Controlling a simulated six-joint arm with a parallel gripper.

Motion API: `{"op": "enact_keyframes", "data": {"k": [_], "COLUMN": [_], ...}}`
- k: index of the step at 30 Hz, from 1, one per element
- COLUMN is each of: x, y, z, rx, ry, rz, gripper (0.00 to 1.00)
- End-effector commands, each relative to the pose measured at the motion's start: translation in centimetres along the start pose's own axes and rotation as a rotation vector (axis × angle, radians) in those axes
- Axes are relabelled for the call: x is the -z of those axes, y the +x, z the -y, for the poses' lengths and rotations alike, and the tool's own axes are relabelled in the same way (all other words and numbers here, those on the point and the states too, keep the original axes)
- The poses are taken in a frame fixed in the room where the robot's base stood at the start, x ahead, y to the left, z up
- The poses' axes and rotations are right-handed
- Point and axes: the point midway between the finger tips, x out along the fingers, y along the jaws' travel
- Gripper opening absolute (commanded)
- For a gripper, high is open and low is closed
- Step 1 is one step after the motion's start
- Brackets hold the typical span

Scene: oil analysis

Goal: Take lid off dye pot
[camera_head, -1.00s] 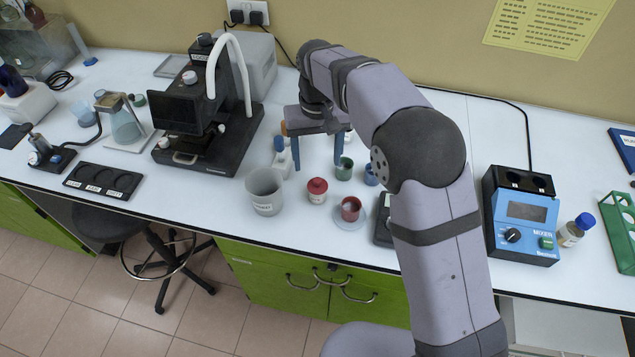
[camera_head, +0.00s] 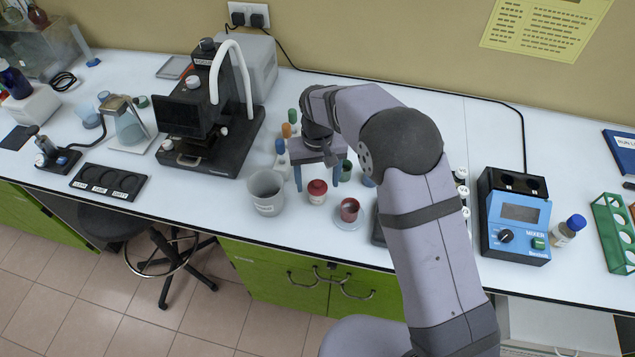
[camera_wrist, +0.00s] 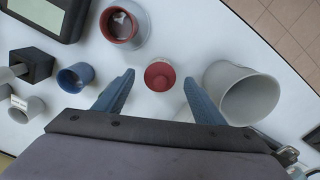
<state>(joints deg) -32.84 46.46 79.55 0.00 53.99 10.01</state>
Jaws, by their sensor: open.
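The small white pot (camera_head: 317,199) with a red knobbed lid (camera_head: 317,186) stands upright on the white bench; the lid is on it. In the wrist view the red lid (camera_wrist: 159,76) shows from above, between my two blue fingers and ahead of the palm. My gripper (camera_head: 318,178) is open and empty, with one finger to each side of the lid in the picture. It also shows in the wrist view (camera_wrist: 158,80), with clear gaps between the lid and both fingers. I cannot tell the exact height of the fingertips over the bench.
A grey beaker (camera_head: 266,195) stands close on the left. Small colored-cap bottles stand behind left. The blue mixer (camera_head: 516,222) is farther right.

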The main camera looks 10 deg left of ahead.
Motion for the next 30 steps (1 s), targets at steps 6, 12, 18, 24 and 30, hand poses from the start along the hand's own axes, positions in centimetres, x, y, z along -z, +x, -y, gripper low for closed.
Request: {"op": "enact_keyframes", "data": {"k": [6,12,18,24,30], "x": [0.0,0.0,0.0,0.0,0.1], "y": [0.3,0.2,0.2,0.2,-0.8], "z": [0.0,0.0,0.0,0.0,0.0], "rx": [0.0,0.0,0.0,0.0,0.001], "ry": [0.0,0.0,0.0,0.0,0.0], "rz": [0.0,0.0,0.0,0.0,-0.004], "gripper": [0.64,0.28,0.19,0.19,0.19]}}
